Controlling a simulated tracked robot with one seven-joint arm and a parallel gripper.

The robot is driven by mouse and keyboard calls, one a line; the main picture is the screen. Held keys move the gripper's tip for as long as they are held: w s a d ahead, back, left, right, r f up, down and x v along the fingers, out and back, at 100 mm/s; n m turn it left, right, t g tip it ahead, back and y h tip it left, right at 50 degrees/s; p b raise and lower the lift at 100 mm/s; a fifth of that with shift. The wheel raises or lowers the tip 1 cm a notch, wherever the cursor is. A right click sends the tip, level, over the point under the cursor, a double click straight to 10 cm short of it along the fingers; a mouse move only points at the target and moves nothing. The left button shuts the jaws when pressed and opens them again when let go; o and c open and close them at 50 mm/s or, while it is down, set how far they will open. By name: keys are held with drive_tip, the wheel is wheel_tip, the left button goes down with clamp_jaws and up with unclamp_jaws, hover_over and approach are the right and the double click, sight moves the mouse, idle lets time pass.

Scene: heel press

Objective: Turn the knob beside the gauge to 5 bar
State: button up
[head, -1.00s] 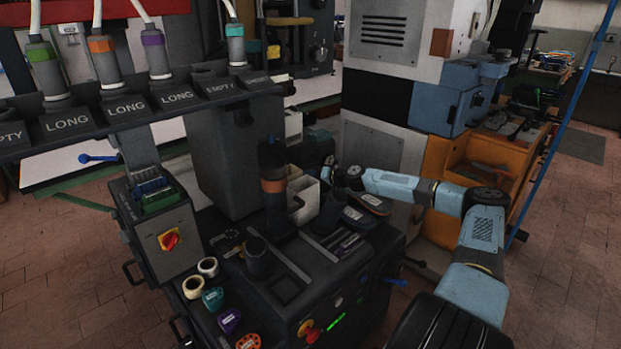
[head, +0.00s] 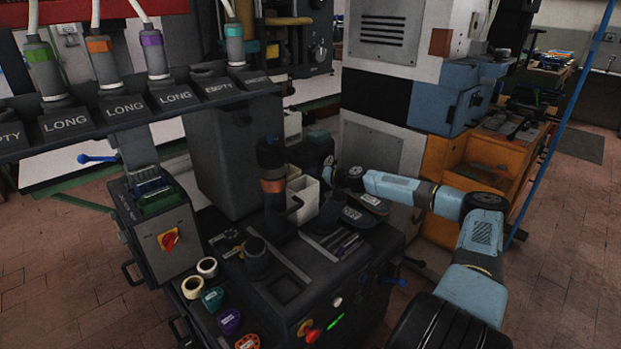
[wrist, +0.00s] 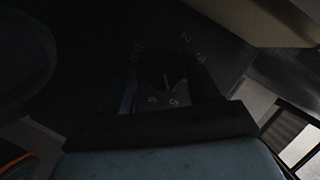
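The knob (wrist: 164,68) is a dark round shape in the middle of the wrist view, on a dark panel with pale numbers around it. A short pale mark on it points down, close to the 5. My gripper (wrist: 165,80) has one finger on each side of the knob, apparently closed on it, though the view is very dark. In the head view my gripper (head: 334,172) is at the far side of the black machine, and the knob is hidden there. A large dark round shape (wrist: 22,62) at the left of the wrist view may be the gauge; its face cannot be read.
The black machine (head: 300,285) carries a dark upright post with a brown band (head: 272,180), a cream bin (head: 303,196) and rolls of tape. A grey and white cabinet (head: 375,145) stands behind my arm. Open brick floor lies to the right.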

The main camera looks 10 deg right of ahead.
drive_tip(key=shift+s+r, duration=0.1)
drive_tip(key=v, duration=1.3)
drive_tip(key=shift+s+d, duration=0.15)
drive_tip(key=shift+d, duration=0.1)
